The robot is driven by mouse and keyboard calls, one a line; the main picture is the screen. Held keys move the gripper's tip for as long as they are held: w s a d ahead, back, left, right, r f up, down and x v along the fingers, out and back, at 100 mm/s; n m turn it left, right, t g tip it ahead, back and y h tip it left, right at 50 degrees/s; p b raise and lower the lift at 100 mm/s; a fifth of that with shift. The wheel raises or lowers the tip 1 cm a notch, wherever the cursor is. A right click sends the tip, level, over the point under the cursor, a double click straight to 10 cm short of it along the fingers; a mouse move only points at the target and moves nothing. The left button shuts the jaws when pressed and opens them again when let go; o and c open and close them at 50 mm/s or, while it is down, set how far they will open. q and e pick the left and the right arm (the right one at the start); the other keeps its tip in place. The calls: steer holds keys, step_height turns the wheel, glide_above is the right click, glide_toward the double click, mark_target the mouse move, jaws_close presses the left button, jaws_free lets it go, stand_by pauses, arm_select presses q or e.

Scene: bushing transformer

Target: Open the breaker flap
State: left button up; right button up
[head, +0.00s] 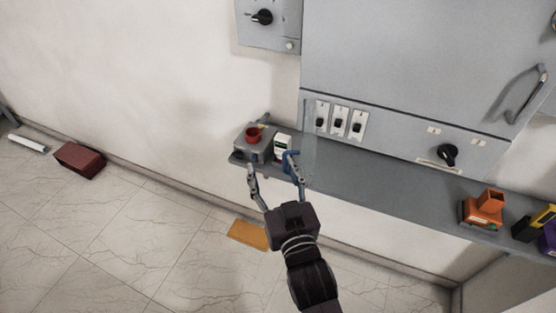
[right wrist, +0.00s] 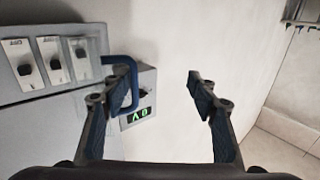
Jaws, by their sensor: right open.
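The breaker flap (head: 309,140) looks like a faint clear panel standing out from the cabinet, just left of the breaker switches. A blue handle (head: 291,158), apparently the flap's, shows beside it and also in the right wrist view (right wrist: 134,84). Several breakers (head: 339,122) with black toggles sit in a row; the right wrist view shows them at the left (right wrist: 53,62). My right gripper (head: 271,166) is open, its fingers spread in the right wrist view (right wrist: 158,88). One finger overlaps the blue handle; I cannot tell whether they touch. My left gripper is out of view.
A grey box with a red button (head: 252,136) and a white meter (head: 283,143) stand on the narrow shelf (head: 375,188) by my right gripper. A black rotary knob (head: 447,154) and an orange device (head: 485,207) are farther right.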

steer(key=shift+o, duration=0.3)
steer(key=shift+s+a+f+g, duration=0.4)
steer(key=shift+s+a+f, duration=0.55)
steer(key=shift+s+a, duration=0.15)
steer(key=shift+s+r, duration=0.15)
steer(key=shift+s, duration=0.2)
steer(key=shift+c, duration=0.3)
steer(key=s, duration=0.1)
steer(key=s+a+r, duration=0.1)
steer(key=s, duration=0.1)
steer(key=shift+s+a+r, duration=0.1)
steer(key=shift+s+r, duration=0.1)
steer(key=c, duration=0.6)
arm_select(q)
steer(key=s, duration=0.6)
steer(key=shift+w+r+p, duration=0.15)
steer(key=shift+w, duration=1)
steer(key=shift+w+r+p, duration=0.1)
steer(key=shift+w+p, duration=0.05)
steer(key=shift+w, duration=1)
arm_select(e)
steer(key=shift+n, duration=0.4)
steer(key=shift+s+d+f, duration=0.1)
steer(key=shift+s+d, duration=0.6)
steer(key=shift+s, duration=0.25)
steer(key=shift+s+d, duration=0.7)
steer(key=shift+s, duration=0.3)
steer(key=shift+s+d+f, duration=0.1)
steer(key=shift+s+d, duration=0.6)
steer(key=shift+s, duration=0.25)
